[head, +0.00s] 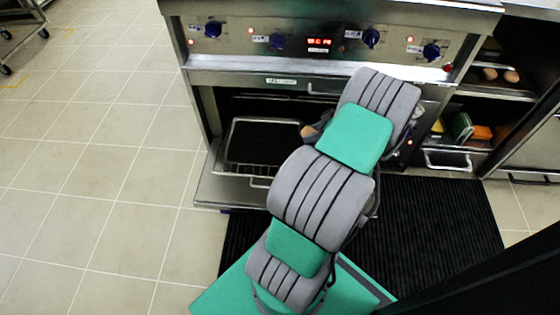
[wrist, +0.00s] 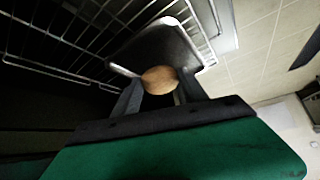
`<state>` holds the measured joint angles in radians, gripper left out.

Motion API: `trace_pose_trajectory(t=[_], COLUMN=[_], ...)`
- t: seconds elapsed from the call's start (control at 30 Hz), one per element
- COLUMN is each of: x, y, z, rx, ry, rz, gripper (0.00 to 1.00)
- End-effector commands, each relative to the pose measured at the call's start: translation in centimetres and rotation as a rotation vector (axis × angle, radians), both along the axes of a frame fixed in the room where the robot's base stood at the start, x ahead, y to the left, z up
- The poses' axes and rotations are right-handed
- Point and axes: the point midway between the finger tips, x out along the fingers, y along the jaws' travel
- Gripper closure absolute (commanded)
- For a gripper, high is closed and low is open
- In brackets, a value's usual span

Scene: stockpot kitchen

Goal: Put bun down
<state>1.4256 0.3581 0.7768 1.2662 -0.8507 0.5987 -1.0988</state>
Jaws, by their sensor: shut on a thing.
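The bun (wrist: 160,80) is round and light brown. My gripper (wrist: 158,92) is shut on it in the wrist view, with one dark finger on each side. Behind the bun in that view is a dark tray (wrist: 155,42) with a light rim. The tray also shows in the head view (head: 262,142), lying in the open oven at the left. In the head view a small brown part of the bun (head: 308,131) shows beside my arm, right of the tray. My arm hides most of the gripper there. I cannot tell whether the bun touches the tray.
The oven door (head: 228,190) is folded down, and a wire rack (head: 238,170) lies under the tray. The control panel (head: 330,45) is above the opening. Shelves with several buns (head: 500,74) and coloured items stand at the right.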

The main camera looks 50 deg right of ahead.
Motion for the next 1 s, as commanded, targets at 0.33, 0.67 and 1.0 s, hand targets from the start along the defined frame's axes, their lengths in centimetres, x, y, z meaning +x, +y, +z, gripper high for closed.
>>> trace_pose_trajectory(t=[0.33,0.67,1.0], x=[1.5,8.8,11.6], y=[0.0,1.9,2.7], z=[-4.6,-9.8,-13.5], rx=[-0.002,0.001,0.001], ry=[0.001,0.002,0.002], rz=[0.009,0.003,0.001], gripper=[0.89,0.89,0.89])
